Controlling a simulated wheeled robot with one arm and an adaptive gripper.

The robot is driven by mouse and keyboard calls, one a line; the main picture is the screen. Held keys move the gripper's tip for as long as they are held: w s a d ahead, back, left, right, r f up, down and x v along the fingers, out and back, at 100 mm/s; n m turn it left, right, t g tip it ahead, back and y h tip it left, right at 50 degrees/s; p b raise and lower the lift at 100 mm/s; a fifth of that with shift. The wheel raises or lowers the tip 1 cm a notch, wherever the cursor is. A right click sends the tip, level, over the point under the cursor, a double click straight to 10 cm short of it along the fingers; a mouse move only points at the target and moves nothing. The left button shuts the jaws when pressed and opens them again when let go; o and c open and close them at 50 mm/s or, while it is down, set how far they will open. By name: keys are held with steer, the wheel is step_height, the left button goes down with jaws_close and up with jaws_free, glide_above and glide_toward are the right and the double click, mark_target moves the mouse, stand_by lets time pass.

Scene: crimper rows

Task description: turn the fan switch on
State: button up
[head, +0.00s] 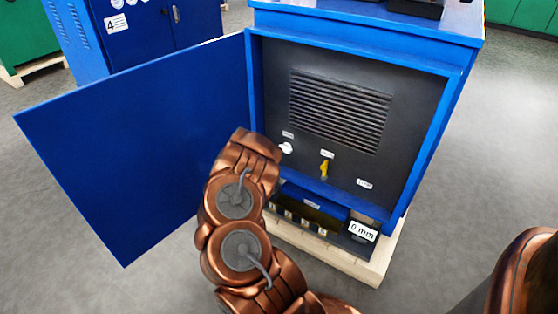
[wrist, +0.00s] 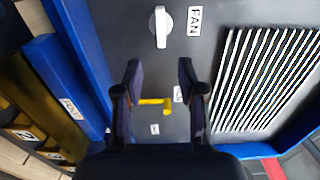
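The fan switch is a white knob (wrist: 159,27) beside a label reading FAN (wrist: 195,20), on the dark panel inside the open blue cabinet. In the wrist view its handle runs up and down the picture, just beyond my fingertips. In the head view the white knob (head: 286,148) is at the panel's left, next to my arm. My gripper (wrist: 160,68) is open and empty, its two fingers apart, with no contact on the knob visible. A yellow switch (wrist: 155,103) shows between the fingers. My arm hides the gripper in the head view.
The blue door (head: 130,150) stands open to the left. A vent grille (head: 340,110) is above the switches. The yellow switch (head: 324,168) is right of the white knob. Below is a dark opening with numbered slots and a "0 mm" display (head: 363,231).

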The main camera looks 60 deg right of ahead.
steer(key=shift+a, duration=1.15)
steer(key=shift+s, duration=0.1)
